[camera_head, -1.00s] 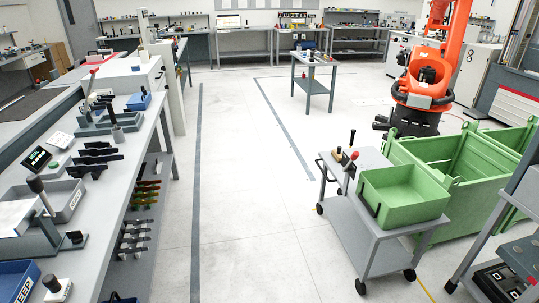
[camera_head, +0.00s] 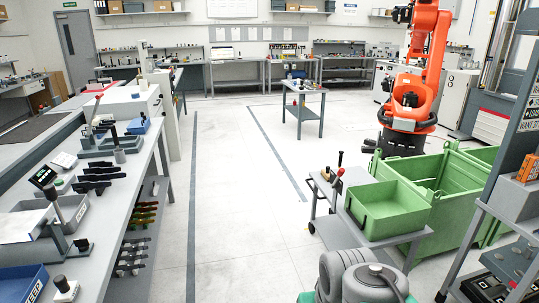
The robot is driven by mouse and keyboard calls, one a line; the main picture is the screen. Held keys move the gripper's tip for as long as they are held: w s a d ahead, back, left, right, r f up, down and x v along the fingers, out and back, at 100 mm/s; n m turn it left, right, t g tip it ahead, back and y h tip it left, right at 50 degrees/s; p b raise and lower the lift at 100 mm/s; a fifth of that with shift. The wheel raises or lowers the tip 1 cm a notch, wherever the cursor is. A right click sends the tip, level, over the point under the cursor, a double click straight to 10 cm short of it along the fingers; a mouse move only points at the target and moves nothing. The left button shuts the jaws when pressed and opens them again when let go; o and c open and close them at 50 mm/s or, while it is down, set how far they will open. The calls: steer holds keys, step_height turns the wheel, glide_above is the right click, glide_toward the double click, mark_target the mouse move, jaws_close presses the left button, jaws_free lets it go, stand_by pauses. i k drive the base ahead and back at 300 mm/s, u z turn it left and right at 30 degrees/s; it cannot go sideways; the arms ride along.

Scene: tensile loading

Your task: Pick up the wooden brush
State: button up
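I cannot make out a wooden brush for certain. A few small upright items (camera_head: 339,172), dark, tan and red, stand on the grey cart (camera_head: 325,187) beside the green bin; they are too small to tell apart. My gripper is not in view. Grey rounded links of my arm show at the bottom, in front of the cart, and hide part of its near side.
A green bin (camera_head: 388,208) sits on the cart, with larger green crates (camera_head: 455,180) behind it. A long workbench (camera_head: 120,205) with tools lines the left. An orange robot arm (camera_head: 410,90) stands behind. The middle floor (camera_head: 240,190) is clear.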

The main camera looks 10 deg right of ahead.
mark_target(325, 173)
steer(key=i, duration=4.7)
steer(key=z, duration=0.05)
